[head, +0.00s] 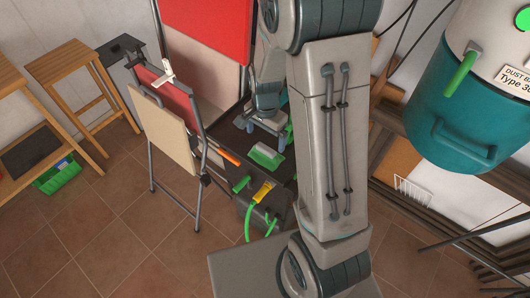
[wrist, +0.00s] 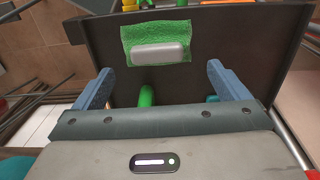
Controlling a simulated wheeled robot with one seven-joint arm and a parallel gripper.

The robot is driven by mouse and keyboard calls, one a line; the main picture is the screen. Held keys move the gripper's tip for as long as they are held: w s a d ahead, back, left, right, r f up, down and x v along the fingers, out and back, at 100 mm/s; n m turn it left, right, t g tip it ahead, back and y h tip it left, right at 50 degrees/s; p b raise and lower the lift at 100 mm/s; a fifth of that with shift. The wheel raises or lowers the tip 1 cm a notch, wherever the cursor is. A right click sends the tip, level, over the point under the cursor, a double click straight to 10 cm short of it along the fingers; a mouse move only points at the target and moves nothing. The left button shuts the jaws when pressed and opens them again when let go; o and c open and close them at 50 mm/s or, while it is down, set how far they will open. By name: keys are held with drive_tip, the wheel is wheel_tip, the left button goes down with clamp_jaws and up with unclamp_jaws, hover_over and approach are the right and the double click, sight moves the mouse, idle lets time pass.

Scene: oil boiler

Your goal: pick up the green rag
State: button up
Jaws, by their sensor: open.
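The green rag (wrist: 155,31) lies flat on the dark top of a stand, ahead of my gripper in the wrist view. A pale grey rounded block (wrist: 158,54) rests on the rag and hides its near part. In the head view the rag (head: 262,160) shows just below my gripper (head: 262,130), with the block (head: 268,150) on it. My gripper (wrist: 159,70) is open, its two blue fingers spread apart. It is empty and apart from the rag. A green rounded part (wrist: 147,95) shows between the fingers, farther down.
An orange-handled tool (head: 229,158) and a yellow-and-green item (head: 262,192) are near the rag. A large teal bin (head: 440,140) is at the right. The tiled floor (head: 110,235) at the lower left is clear.

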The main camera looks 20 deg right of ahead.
sight(266, 149)
drive_tip(key=shift+s+f+p, duration=0.2)
drive_tip(key=shift+f+p, duration=0.1)
drive_tip(key=shift+f, duration=0.9)
drive_tip(key=shift+s+f+p, duration=0.15)
drive_tip(key=shift+f+p, duration=0.1)
drive_tip(key=shift+f, duration=1.6)
drive_tip(key=c, duration=1.1)
